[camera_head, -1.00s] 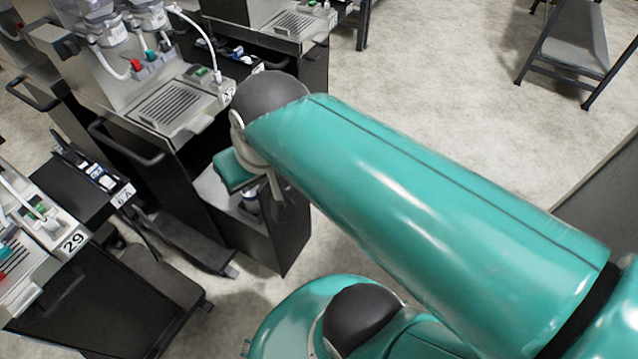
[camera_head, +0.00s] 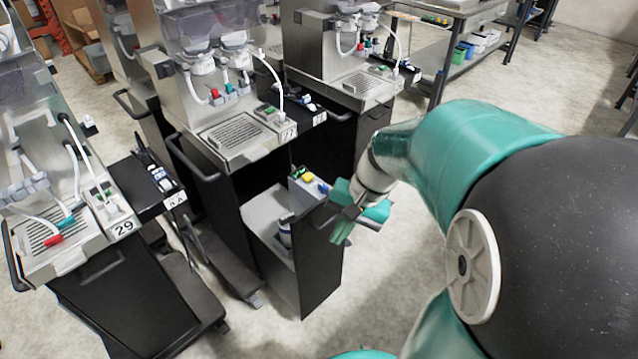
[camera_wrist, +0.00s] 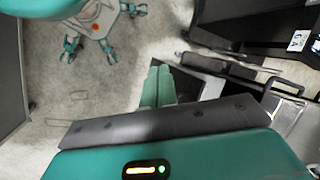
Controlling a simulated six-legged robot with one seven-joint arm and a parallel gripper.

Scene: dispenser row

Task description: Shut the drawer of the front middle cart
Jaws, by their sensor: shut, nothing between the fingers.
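The middle cart (camera_head: 238,135) is a grey dispenser on a dark body, with a number plate I cannot read surely. Its tall drawer (camera_head: 322,265) stands pulled out, with a black front panel and a pale inside holding a bottle (camera_head: 285,232) and small coloured items. My gripper (camera_head: 341,238) is at the upper outer side of the drawer's front panel, fingers pointing down. I cannot tell whether it touches the panel. In the wrist view the teal fingers (camera_wrist: 158,86) are together and hold nothing.
A cart marked 29 (camera_head: 85,255) stands to the left, with a dark side tray (camera_head: 150,185). Another dispenser cart (camera_head: 335,70) stands behind to the right. A metal table (camera_head: 450,12) is at the back.

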